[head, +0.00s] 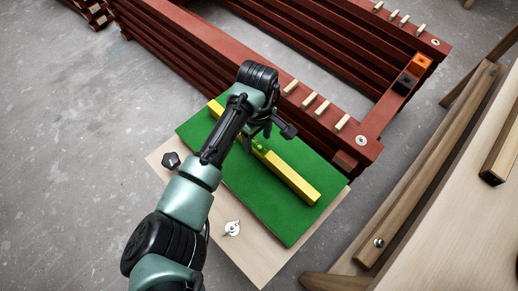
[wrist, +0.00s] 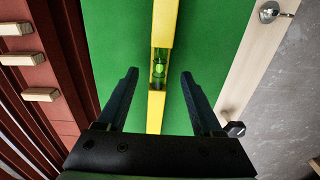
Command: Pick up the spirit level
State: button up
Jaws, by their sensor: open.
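The spirit level is a long yellow bar with a green bubble vial in its middle. In the head view the spirit level (head: 290,178) lies on a green mat (head: 232,186), running from upper left to lower right, partly hidden by my arm. In the wrist view the spirit level (wrist: 165,25) runs up the picture, its vial (wrist: 159,68) between the fingertips. My gripper (wrist: 159,75) is open and empty, one finger on each side of the level with gaps between. It hangs over the middle of the level in the head view (head: 262,135). I cannot tell its exact height.
The mat lies on a pale wooden board (head: 262,262) with a black knob (head: 171,160) and a metal wing nut (head: 232,228). Red slatted battens (head: 300,123) with pale pegs stand close behind. An orange block (head: 422,62) and a black block (head: 405,83) sit at right.

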aim_at(259, 145)
notch_tip(259, 145, down, 4)
jog(key=shift+d+f+b, duration=0.1)
jog(key=shift+d+b, duration=0.05)
jog(key=shift+b, duration=0.75)
grip_shut()
